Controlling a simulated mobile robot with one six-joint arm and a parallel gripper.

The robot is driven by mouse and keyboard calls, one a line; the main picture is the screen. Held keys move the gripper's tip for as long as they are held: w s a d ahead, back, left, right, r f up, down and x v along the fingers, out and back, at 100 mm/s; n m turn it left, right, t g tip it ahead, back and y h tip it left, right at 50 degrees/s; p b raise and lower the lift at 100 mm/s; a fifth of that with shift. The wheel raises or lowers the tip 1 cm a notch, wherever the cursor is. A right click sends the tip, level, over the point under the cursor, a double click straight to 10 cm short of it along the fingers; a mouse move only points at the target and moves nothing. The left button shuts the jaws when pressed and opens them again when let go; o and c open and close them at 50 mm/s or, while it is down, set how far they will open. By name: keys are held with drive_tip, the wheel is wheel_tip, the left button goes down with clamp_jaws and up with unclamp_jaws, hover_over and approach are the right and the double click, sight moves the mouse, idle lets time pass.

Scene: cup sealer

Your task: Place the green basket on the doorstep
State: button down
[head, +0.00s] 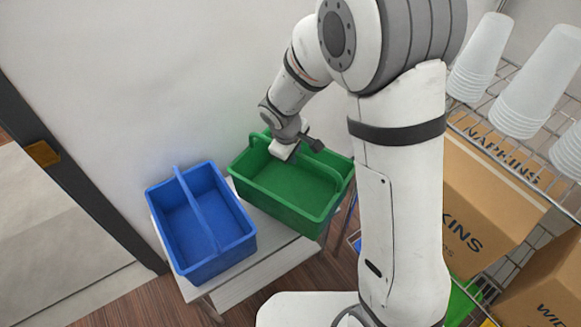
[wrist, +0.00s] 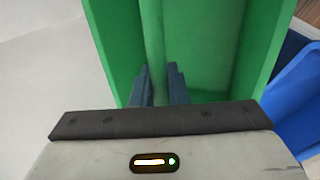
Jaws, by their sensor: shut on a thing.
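The green basket (head: 287,190) is on or just above the right part of a pale bench; I cannot tell whether it is lifted. It looks empty and roughly level. My gripper (head: 287,152) reaches down at its middle handle. In the wrist view, my gripper (wrist: 158,88) has its dark fingers on both sides of the green basket's (wrist: 201,50) central handle, shut on it. A doorway with a dark frame (head: 75,180) is at the left edge of the head view, with pale flooring (head: 40,240) at it that may be the doorstep.
A blue basket (head: 203,225) stands on the bench (head: 262,272) just left of the green one. A wire rack (head: 477,122) with cups (head: 535,85) and napkin boxes (head: 480,205) is at the right. A plain wall (head: 150,80) is close behind the baskets.

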wheel_tip(320, 180, down, 7)
drive_tip(key=b, duration=0.2)
drive_tip(key=shift+w+a, duration=0.2)
drive_tip(key=shift+w, duration=0.15)
drive_tip(key=shift+f, duration=0.1)
drive_tip(key=c, duration=1.4)
unclamp_jaws()
